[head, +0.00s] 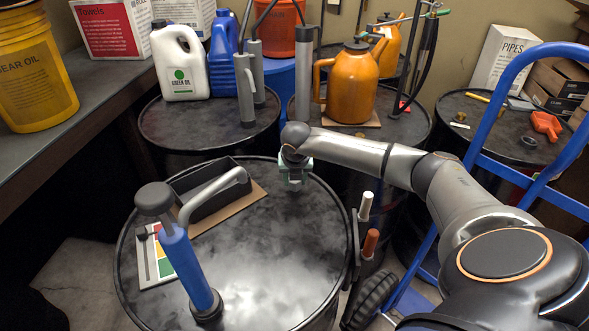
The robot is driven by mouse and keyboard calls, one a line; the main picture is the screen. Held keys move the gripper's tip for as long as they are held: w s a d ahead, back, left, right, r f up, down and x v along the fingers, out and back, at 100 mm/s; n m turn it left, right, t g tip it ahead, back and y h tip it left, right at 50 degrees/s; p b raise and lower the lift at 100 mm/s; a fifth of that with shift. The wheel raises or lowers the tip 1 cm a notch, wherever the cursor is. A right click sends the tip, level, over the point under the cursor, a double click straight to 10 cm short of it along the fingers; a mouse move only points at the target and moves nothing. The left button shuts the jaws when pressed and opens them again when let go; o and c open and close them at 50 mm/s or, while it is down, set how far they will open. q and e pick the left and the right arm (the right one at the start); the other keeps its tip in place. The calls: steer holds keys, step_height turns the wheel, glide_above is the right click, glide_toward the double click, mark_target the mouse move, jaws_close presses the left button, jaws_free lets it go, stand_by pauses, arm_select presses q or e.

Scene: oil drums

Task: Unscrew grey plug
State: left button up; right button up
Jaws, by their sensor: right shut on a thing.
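My right arm reaches in from the right over the near black drum (265,240). My right gripper (295,184) points down at the drum's lid, near its back rim. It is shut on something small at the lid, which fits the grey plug. The gripper covers the plug, so I cannot see its shape or how far it is turned. My left gripper is not in view.
A blue hand pump (185,265) with a grey spout stands on the near drum, beside a black tray (210,185) and a colored chart (157,255). An orange can (350,85) and white jug (180,62) stand behind. A blue hand truck (480,115) is at right.

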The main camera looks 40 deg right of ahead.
jaws_close()
steer(key=n+y+b, duration=0.1)
steer(key=n, duration=0.2)
steer(key=shift+f+t, duration=0.1)
steer(key=shift+t, duration=0.2)
steer(key=n+y+b, duration=0.1)
steer(key=n, duration=0.2)
steer(key=shift+a, duration=0.15)
steer(key=shift+y, duration=0.3)
steer(key=shift+n+b, duration=0.55)
steer(key=shift+n, duration=0.45)
steer(key=n+y+b, duration=0.1)
steer(key=n, duration=0.1)
steer(key=shift+w+n+y, duration=0.1)
steer(key=shift+n+y, duration=0.2)
steer(key=shift+a+n+y+b, duration=0.15)
steer(key=shift+n+y+b, duration=0.2)
steer(key=shift+n, duration=0.65)
